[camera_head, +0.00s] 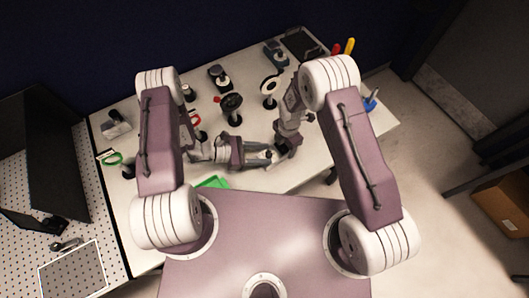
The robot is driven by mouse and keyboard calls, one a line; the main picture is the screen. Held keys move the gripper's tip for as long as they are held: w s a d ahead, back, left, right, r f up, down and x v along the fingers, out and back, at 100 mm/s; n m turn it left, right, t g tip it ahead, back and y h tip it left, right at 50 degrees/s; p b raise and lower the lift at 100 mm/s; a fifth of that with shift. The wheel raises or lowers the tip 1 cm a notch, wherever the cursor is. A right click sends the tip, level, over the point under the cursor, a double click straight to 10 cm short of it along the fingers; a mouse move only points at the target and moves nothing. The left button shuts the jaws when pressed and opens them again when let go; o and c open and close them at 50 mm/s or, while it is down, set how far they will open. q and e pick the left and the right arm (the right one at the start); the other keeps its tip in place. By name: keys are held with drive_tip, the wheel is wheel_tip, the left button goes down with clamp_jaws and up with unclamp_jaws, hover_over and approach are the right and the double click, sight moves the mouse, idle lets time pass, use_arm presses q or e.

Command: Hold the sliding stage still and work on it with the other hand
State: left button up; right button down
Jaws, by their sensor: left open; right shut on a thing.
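The sliding stage seems to be the small grey block (283,156) on the white table, right of centre. It is small and partly covered by my grippers, so its details are unclear. My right gripper (284,147) reaches down from above and is shut on it, as far as I can see. My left gripper (268,155) lies low over the table, pointing right, its open fingers close to the stage's left side. I cannot tell whether the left fingers touch it.
Round optics on posts (232,104) stand behind the grippers, with another ring mount (269,86) to the right. Red and yellow handles (349,46) stand back right. A perforated board (85,225) is at left.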

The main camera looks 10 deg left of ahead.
use_arm(q)
drive_tip(key=shift+w+d+f, duration=0.1)
drive_tip(key=shift+d+f, duration=0.1)
drive_tip(key=shift+d, duration=0.1)
clamp_jaws()
drive_tip(key=shift+s+d+n+t+y, duration=0.1)
drive_tip(key=shift+s+n+t+y, duration=0.05)
drive_tip(key=shift+n+t, duration=0.45)
drive_tip(key=shift+s+d+n+t+y, duration=0.1)
drive_tip(key=shift+n+t+y, duration=0.05)
drive_tip(key=shift+n+t, duration=0.45)
use_arm(e)
drive_tip(key=shift+a, duration=0.1)
use_arm(q)
drive_tip(key=shift+a+r+t, duration=0.1)
drive_tip(key=shift+t, duration=0.3)
